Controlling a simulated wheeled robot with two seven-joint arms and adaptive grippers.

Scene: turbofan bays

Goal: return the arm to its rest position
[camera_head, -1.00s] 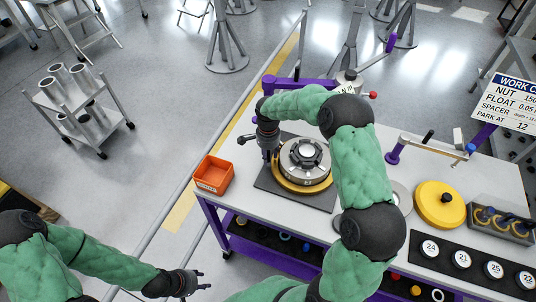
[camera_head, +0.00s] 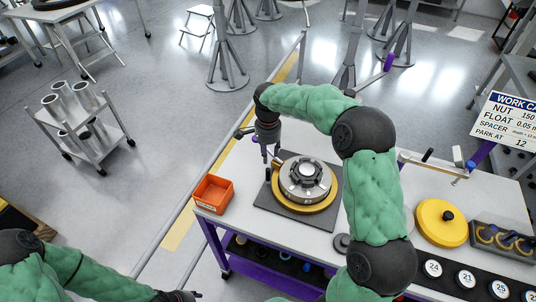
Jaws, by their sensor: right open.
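My right arm reaches up from the bottom and bends over the table, with its right gripper (camera_head: 270,152) pointing down. It is open, with nothing seen between its fingers. It hangs just behind and left of a round metal part (camera_head: 305,176) on a yellow ring (camera_head: 297,207). Whether it touches anything there is unclear. My left arm comes in at the lower left. Its gripper (camera_head: 182,296) is small and partly cut off by the bottom edge, so its jaws are hard to read.
The white-topped table (camera_head: 235,165) has an orange bin (camera_head: 213,194) at its left corner. A yellow disc (camera_head: 441,223), a grey holder (camera_head: 500,243) and several numbered discs (camera_head: 465,279) lie to the right. A cart with metal tubes (camera_head: 85,130) stands on open floor at the left.

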